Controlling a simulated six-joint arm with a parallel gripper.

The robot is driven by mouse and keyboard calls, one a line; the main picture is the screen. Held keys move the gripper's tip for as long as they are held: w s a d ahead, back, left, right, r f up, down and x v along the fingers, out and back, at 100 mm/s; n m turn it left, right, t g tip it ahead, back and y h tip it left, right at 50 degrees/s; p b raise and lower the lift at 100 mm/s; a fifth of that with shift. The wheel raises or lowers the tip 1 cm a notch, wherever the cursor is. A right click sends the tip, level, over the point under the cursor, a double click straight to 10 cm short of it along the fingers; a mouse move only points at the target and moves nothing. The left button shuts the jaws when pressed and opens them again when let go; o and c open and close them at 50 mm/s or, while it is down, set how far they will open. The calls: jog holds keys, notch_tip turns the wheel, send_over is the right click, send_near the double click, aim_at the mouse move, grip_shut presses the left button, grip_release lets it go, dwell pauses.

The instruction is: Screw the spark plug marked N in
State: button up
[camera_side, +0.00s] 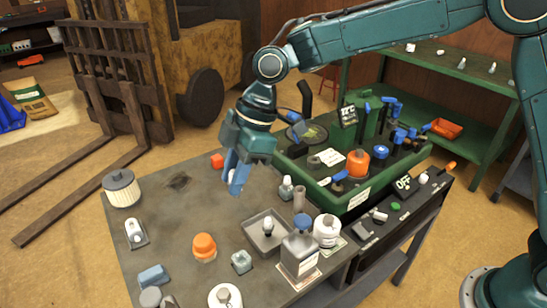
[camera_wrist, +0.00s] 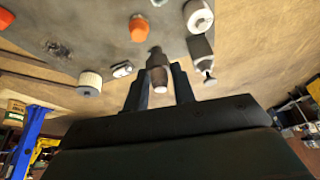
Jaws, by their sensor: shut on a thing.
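My gripper (camera_side: 237,182) is above the grey bench top, left of the green tray, pointing down. In the wrist view my gripper (camera_wrist: 160,85) has its two dark fingers closed on both sides of a small brownish piece with a pale end (camera_wrist: 158,75), which looks like a spark plug. I cannot read any letter on it. In the side view the fingers hide the held piece. A grey square dish (camera_side: 250,243) with an upright white-tipped piece (camera_side: 267,226) in it stands on the bench in front of my gripper. I cannot tell which opening takes a plug.
The green tray (camera_side: 350,203) holds several blue-handled tools and an orange container (camera_side: 357,163). On the bench stand a white ribbed filter (camera_side: 121,188), an orange cap (camera_side: 204,247), a grey can (camera_side: 300,254) and a white jar (camera_side: 327,230). Bare bench lies left of my gripper.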

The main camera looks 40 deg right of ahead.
jog(key=w+d+f+m, duration=0.2)
jog(key=w+d, duration=0.2)
jog(key=d, duration=0.7)
jog(key=w+d+f+m+t, duration=0.1)
jog(key=w+d, duration=0.3)
jog(key=d, duration=0.7)
jog(key=w+d+f+m+t+h, duration=0.1)
jog(key=w+d+f, duration=0.3)
jog(key=d, duration=0.6)
jog(key=shift+w+d+m, duration=0.3)
jog(key=shift+d+m, duration=0.1)
jog(key=shift+m, duration=0.5)
jog(key=shift+f, duration=0.25)
send_over(310, 160)
jog(key=d, duration=0.1)
jog(key=shift+s+d+f, duration=0.1)
jog(key=shift+f, duration=1.2)
jog(key=shift+s+f, duration=0.1)
jog(key=shift+f, duration=1.15)
jog(key=shift+f, duration=0.35)
jog(key=shift+f, duration=0.9)
jog(key=shift+f, duration=0.25)
